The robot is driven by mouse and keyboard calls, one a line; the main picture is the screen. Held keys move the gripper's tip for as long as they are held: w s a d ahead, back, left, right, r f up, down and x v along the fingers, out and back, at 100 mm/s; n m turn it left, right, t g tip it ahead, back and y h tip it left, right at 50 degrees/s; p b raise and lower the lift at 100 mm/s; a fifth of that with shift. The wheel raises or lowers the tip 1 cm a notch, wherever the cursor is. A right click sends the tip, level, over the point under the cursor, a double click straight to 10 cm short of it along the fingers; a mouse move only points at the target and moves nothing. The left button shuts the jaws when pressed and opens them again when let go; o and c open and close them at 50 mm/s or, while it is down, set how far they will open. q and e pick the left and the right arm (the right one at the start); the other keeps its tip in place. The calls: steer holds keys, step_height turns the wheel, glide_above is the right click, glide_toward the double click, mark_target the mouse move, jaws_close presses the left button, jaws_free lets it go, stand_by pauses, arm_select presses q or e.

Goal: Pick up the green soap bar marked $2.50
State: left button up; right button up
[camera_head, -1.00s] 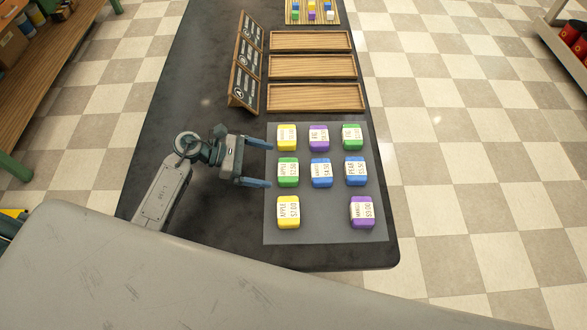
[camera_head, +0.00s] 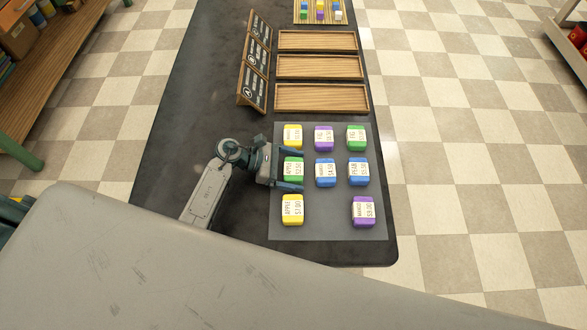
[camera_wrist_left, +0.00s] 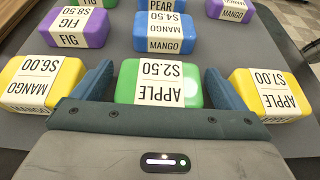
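The green soap bar marked APPLE $2.50 (camera_wrist_left: 158,82) lies on the grey mat, and it also shows in the head view (camera_head: 293,169). My left gripper (camera_head: 303,169) is open, with one finger on each side of this bar. In the left wrist view the left gripper's fingers (camera_wrist_left: 158,88) stand apart from the bar, with a gap on both sides. The bar's near end is partly hidden behind the gripper body. My right gripper is not in view.
Yellow bars flank the green one: MANGO $6.00 (camera_wrist_left: 33,83) and APPLE $7.00 (camera_wrist_left: 268,93). Blue (camera_head: 325,172) and purple (camera_head: 324,138) bars stand close on the grey mat (camera_head: 330,225). Empty wooden trays (camera_head: 320,97) and a menu stand (camera_head: 254,75) lie farther back.

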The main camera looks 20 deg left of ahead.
arm_select(q)
steer(key=c, duration=0.9)
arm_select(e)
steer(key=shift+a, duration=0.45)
arm_select(q)
steer(key=shift+r, duration=0.1)
